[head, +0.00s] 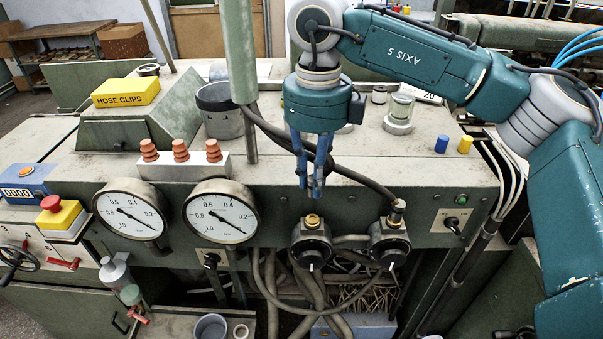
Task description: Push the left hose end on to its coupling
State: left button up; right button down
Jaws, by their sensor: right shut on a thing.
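My right gripper (316,192) points down in front of the grey-green panel, its blue fingers close together. They close on what seems to be the left hose end, mostly hidden by the fingers. A dark hose (270,127) runs from the upper left to behind the gripper. The left coupling (312,222), with a brass-coloured top, stands just below the fingertips, with a visible gap. The right coupling (390,238) has a dark hose (365,184) running to the fitting on its top. Whether both hose stretches are one hose cannot be told. My left gripper is not in view.
Two pressure gauges (221,212) sit left of the couplings. A green post (239,50) rises behind the panel, beside a grey pot (220,111). Grey hoses (288,283) hang below the couplings. A HOSE CLIPS box (126,92) stands at the upper left.

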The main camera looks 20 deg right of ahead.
jog(key=shift+w+f, duration=0.2)
jog(key=shift+f, duration=0.3)
jog(key=shift+f+b, duration=0.3)
jog(key=shift+b, duration=0.2)
notch_tip(320, 180, down, 2)
jog(key=shift+s+f+b, duration=0.1)
jog(key=shift+f+b, duration=0.05)
jog(key=shift+b, duration=0.55)
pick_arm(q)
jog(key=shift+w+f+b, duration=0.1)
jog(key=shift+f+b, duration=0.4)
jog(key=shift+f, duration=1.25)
pick_arm(e)
jog(key=shift+f, duration=0.95)
pick_arm(q)
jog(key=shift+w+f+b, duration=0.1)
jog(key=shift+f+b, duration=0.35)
jog(key=shift+b, duration=0.05)
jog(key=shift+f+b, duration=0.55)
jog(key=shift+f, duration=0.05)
pick_arm(e)
jog(key=shift+f, duration=0.65)
jog(key=c, duration=1.5)
grip_release()
jog(key=shift+r, duration=0.1)
